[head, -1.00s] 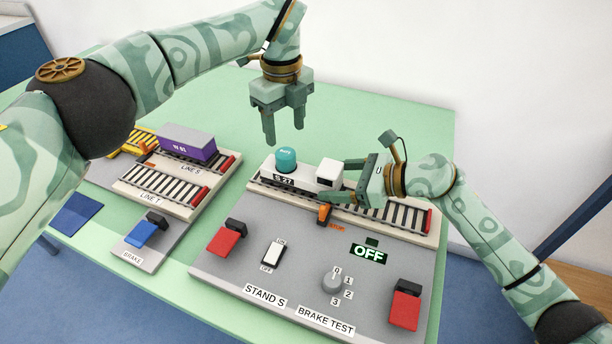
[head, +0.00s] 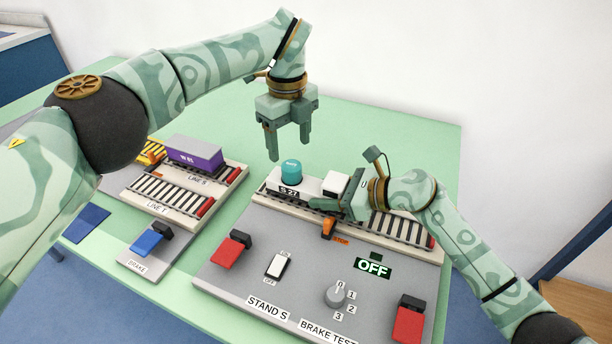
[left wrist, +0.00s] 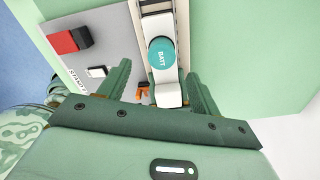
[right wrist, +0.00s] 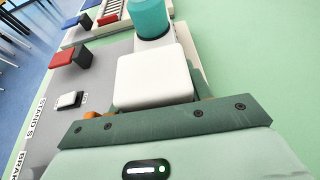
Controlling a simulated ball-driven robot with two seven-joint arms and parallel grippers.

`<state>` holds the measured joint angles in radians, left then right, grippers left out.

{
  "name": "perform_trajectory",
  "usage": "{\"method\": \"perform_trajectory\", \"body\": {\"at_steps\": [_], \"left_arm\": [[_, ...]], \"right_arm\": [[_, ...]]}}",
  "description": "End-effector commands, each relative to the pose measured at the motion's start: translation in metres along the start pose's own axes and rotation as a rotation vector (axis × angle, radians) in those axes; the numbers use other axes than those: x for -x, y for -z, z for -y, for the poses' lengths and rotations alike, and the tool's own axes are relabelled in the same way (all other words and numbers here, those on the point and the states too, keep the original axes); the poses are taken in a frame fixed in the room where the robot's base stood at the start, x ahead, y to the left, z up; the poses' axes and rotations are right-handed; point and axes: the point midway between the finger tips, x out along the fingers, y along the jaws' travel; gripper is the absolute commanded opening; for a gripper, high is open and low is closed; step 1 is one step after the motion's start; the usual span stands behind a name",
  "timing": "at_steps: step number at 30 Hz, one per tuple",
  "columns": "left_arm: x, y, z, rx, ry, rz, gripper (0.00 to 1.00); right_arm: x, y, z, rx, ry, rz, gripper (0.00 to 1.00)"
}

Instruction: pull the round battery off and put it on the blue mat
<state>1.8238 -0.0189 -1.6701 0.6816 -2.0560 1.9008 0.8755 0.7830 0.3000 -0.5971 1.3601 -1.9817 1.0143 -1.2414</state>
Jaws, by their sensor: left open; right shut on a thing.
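The round battery (head: 291,171) is a teal cylinder marked BATT. It stands upright on the white wagon S 27 (head: 310,187) on the Stand S track. It also shows in the left wrist view (left wrist: 161,55) and the right wrist view (right wrist: 148,17). My left gripper (head: 289,152) is open and empty, fingers pointing down, just above and behind the battery. My right gripper (head: 332,204) is shut on the wagon at its raised white end (right wrist: 152,77); its fingertips are mostly hidden in the right wrist view. The blue mat (head: 86,222) lies at the table's left edge.
A purple wagon (head: 194,153) stands on Line S. The Stand S panel has red levers (head: 231,248), a white switch (head: 280,264), a dial (head: 335,295) and a display reading OFF (head: 373,265). An orange stop (head: 328,228) sits by the track. The green table behind is clear.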

Motion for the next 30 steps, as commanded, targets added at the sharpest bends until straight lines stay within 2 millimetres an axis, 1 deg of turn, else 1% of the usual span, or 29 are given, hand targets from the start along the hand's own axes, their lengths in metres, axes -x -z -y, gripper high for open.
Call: {"method": "perform_trajectory", "body": {"at_steps": [1, 2, 3, 5, 6, 8, 9, 11, 12, 14, 15, 16, 17, 18, 20, 21, 23, 24, 26, 27, 29, 30], "left_arm": [[-0.009, -0.006, -0.006, 0.017, -0.004, -0.028, 0.64], [-0.012, 0.002, -0.008, 0.010, 0.001, -0.078, 0.64], [-0.013, 0.016, -0.007, -0.006, 0.016, -0.148, 0.64], [-0.011, 0.036, 0.000, -0.046, 0.075, -0.251, 0.64], [-0.007, 0.051, 0.007, -0.073, 0.133, -0.326, 0.64], [0.003, 0.074, 0.021, -0.104, 0.243, -0.441, 0.64], [0.013, 0.088, 0.032, -0.116, 0.327, -0.518, 0.64], [0.034, 0.108, 0.048, -0.113, 0.458, -0.632, 0.64], [0.050, 0.119, 0.058, -0.097, 0.547, -0.707, 0.64], [0.076, 0.132, 0.072, -0.053, 0.676, -0.815, 0.64], [0.096, 0.136, 0.082, -0.008, 0.761, -0.885, 0.64], [0.110, 0.138, 0.087, 0.031, 0.821, -0.935, 0.64], [0.125, 0.138, 0.093, 0.078, 0.879, -0.984, 0.64], [0.144, 0.136, 0.100, 0.149, 0.951, -1.048, 0.64], [0.169, 0.128, 0.109, 0.276, 1.046, -1.136, 0.64], [0.184, 0.119, 0.115, 0.374, 1.101, -1.188, 0.64], [0.201, 0.103, 0.121, 0.535, 1.163, -1.258, 0.64], [0.209, 0.091, 0.124, 0.652, 1.193, -1.294, 0.64], [0.214, 0.072, 0.127, 0.837, 1.215, -1.334, 0.64], [0.214, 0.060, 0.128, 0.963, 1.216, -1.351, 0.64], [0.208, 0.043, 0.128, 1.156, 1.197, -1.356, 0.64], [0.201, 0.034, 0.126, 1.281, 1.171, -1.348, 0.64]], "right_arm": [[0.000, 0.001, 0.000, -0.001, 0.000, -0.001, 0.08], [0.000, 0.001, 0.000, -0.001, 0.000, -0.002, 0.08], [0.000, 0.001, 0.000, -0.001, 0.000, -0.002, 0.08], [0.000, 0.001, 0.000, -0.001, 0.000, -0.002, 0.08], [0.000, 0.002, 0.000, -0.001, 0.000, -0.002, 0.08], [0.000, 0.002, 0.000, -0.001, 0.000, -0.002, 0.08], [0.000, 0.002, 0.000, -0.001, 0.000, -0.002, 0.08], [0.000, 0.002, 0.000, -0.001, 0.000, -0.003, 0.08], [0.000, 0.002, 0.000, -0.001, 0.000, -0.003, 0.08], [0.000, 0.002, 0.000, -0.001, 0.000, -0.003, 0.08], [0.000, 0.002, 0.000, -0.001, 0.000, -0.003, 0.08], [0.000, 0.002, 0.000, -0.001, 0.000, -0.003, 0.08], [0.000, 0.002, 0.000, -0.002, 0.000, -0.003, 0.08], [0.000, 0.002, 0.000, -0.002, 0.000, -0.003, 0.08], [0.000, 0.002, 0.000, -0.002, 0.000, -0.003, 0.08], [0.000, 0.003, 0.000, -0.002, 0.000, -0.003, 0.08], [0.000, 0.003, 0.000, -0.002, 0.000, -0.004, 0.08], [0.000, 0.003, 0.000, -0.002, 0.000, -0.004, 0.08], [0.000, 0.003, 0.000, -0.002, -0.001, -0.004, 0.08], [0.000, 0.003, 0.000, -0.002, -0.001, -0.004, 0.08], [0.000, 0.003, 0.000, -0.002, -0.001, -0.004, 0.08], [0.000, 0.003, 0.000, -0.002, -0.001, -0.004, 0.08]]}}
